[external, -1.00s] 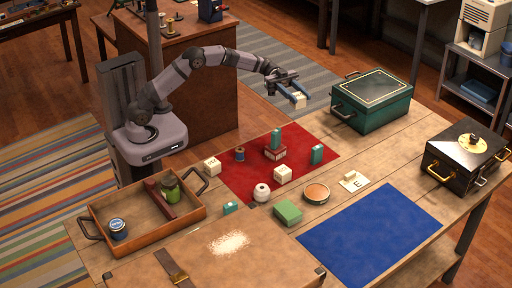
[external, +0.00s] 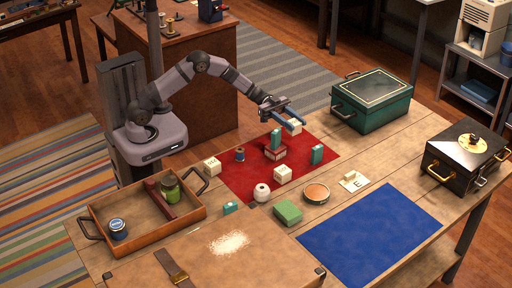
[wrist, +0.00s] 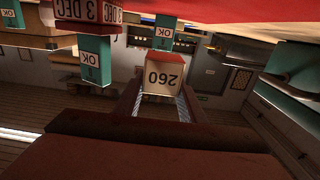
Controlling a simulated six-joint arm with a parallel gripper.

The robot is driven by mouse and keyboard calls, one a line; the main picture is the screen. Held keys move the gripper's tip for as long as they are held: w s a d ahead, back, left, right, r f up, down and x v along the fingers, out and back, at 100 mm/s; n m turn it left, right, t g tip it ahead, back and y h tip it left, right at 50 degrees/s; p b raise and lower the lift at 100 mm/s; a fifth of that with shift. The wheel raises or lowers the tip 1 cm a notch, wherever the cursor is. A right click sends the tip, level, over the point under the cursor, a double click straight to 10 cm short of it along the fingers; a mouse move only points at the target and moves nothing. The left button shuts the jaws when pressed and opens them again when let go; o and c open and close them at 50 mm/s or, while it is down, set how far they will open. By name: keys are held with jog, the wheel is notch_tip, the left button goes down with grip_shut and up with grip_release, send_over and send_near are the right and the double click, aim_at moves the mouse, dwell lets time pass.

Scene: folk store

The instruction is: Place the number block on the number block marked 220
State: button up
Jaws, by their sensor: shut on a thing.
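My gripper (external: 287,120) is shut on a cream number block (external: 295,127), held above the far edge of the red mat.
A green chest (external: 372,105) stands right of my gripper.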

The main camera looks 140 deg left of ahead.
aim_at(293, 133)
jog(key=shift+f, duration=2.7)
jog(key=shift+f, duration=0.25)
jog(key=o, duration=1)
jog(key=shift+o, duration=0.2)
jog(key=shift+r, duration=0.15)
jog(key=shift+r, duration=0.2)
jog(key=s+b, duration=0.1)
jog(key=s, duration=0.9)
jog(key=shift+s+f, duration=0.1)
jog(key=shift+f, duration=0.05)
jog(key=shift+o, duration=0.6)
jog(key=shift+s, duration=0.9)
